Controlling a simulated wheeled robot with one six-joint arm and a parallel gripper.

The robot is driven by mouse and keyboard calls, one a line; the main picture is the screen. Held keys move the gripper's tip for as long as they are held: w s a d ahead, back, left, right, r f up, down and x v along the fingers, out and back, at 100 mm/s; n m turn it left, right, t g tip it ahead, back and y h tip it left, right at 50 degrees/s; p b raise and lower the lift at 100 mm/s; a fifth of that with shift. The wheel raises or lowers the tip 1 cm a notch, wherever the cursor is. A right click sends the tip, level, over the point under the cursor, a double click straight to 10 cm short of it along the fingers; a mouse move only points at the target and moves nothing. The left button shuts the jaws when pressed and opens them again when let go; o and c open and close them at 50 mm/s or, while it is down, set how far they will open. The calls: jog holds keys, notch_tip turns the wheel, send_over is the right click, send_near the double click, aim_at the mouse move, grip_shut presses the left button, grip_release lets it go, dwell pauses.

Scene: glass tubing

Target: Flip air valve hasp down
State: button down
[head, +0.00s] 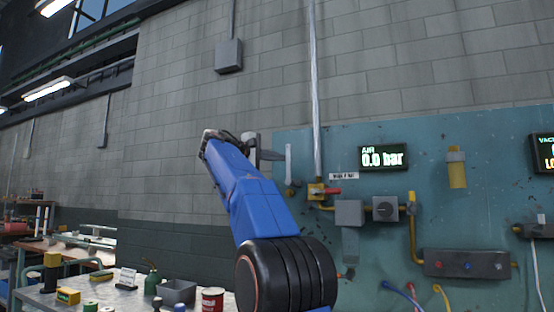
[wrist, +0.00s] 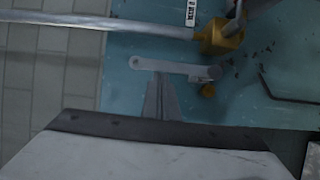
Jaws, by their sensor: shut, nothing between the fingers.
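The air valve (head: 316,190) is a yellow body on the clear vertical pipe, with a red handle (head: 333,191) pointing right. The hasp (head: 289,163) is a pale grey bar standing upright to the left of the valve, with a small yellow piece at its lower end. In the wrist view, which is turned sideways, the hasp (wrist: 168,67) has a hole at its free end, and the yellow valve body (wrist: 222,38) shows beyond it. My gripper (head: 281,156) is shut and empty, its tips (wrist: 161,76) close beside the hasp's middle. I cannot tell whether they touch.
A teal panel (head: 300,140) carries the air display (head: 383,158) reading 0.0 bar, a grey box with a knob (head: 385,208) and yellow piping. A bench at lower left holds a red can (head: 213,299), a grey bin and bottles.

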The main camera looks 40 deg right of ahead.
aim_at(288, 154)
jog(key=m, duration=0.1)
jog(key=s, duration=0.1)
jog(key=s+d+m+y, duration=0.1)
jog(key=shift+s+r+m, duration=0.2)
jog(key=shift+r+m, duration=0.1)
jog(key=shift+r, duration=0.05)
jog(key=shift+s+d+m+t+y, duration=0.25)
jog(key=shift+s+m+t+y, duration=0.2)
jog(key=shift+s+m, duration=0.25)
jog(key=s+d+f+m+t+y, duration=0.3)
jog(key=s+f+m+t+y, duration=0.1)
jog(key=m, duration=0.5)
jog(key=s+f+t, duration=0.1)
jog(key=s+f, duration=0.1)
jog(key=s, duration=0.1)
jog(key=shift+s+f, duration=0.2)
jog(key=shift+s, duration=0.1)
jog(key=shift+d+f, duration=0.1)
jog(key=shift+f, duration=0.05)
